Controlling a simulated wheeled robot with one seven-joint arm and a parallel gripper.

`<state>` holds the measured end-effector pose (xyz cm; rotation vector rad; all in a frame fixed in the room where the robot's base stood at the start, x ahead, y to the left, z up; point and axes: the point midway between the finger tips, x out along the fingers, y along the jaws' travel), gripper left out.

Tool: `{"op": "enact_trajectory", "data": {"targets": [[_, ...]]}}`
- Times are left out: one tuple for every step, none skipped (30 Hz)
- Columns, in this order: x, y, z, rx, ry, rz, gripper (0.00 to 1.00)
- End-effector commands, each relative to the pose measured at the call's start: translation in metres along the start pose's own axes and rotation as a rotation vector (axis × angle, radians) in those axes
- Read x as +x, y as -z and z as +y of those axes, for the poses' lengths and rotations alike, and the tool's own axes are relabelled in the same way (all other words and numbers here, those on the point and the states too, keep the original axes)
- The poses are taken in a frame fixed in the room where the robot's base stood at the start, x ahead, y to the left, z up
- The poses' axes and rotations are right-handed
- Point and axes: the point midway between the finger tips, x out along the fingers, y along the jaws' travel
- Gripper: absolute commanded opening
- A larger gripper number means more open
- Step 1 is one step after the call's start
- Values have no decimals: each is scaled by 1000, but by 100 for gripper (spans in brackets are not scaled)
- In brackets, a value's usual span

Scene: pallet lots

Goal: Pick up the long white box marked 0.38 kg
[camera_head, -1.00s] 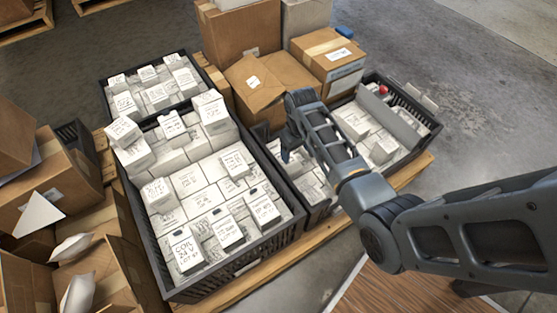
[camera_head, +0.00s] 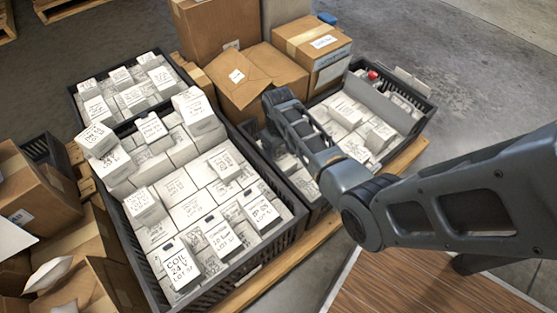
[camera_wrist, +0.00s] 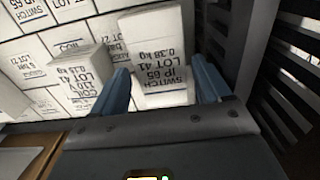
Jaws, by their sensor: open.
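The long white box marked 0.38 kg (camera_wrist: 155,40) shows in the wrist view, with LOT 41, IP 65 and SWITCH printed on it. It lies among other white boxes beside a dark crate wall. My gripper (camera_wrist: 166,84) is open, with one blue finger at each side of the box's near part in the picture. I cannot tell whether either finger touches it. In the head view my arm reaches over the middle crate (camera_head: 305,185), and my wrist hides part of it. The fingertips and the marked box cannot be made out there.
A large crate (camera_head: 284,238) full of white boxes stands left of my arm, with another crate behind it. A right crate (camera_head: 423,118) holds white boxes and a red item. Brown cartons (camera_head: 262,78) stand behind. A wooden pallet (camera_head: 312,240) lies under the crates.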

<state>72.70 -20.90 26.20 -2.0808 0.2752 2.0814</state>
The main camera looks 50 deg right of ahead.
Motion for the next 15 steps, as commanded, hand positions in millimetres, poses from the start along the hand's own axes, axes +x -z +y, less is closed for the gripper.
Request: {"op": "enact_trajectory", "data": {"targets": [[13, 0, 0, 0, 0, -2, 77], [18, 0, 0, 0, 0, -1, 77], [24, 0, 0, 0, 0, -1, 77], [28, 0, 0, 0, 0, -1, 77], [30, 0, 0, 0, 0, -1, 77], [33, 0, 0, 0, 0, 0, 77], [33, 0, 0, 0, 0, 1, 77], [34, 0, 0, 0, 0, 1, 77], [33, 0, 0, 0, 0, 1, 77], [33, 0, 0, 0, 0, 1, 77], [32, 0, 0, 0, 0, 1, 77], [32, 0, 0, 0, 0, 1, 77], [32, 0, 0, 0, 0, 1, 77], [32, 0, 0, 0, 0, 1, 75], [32, 0, 0, 0, 0, 1, 71]]}}
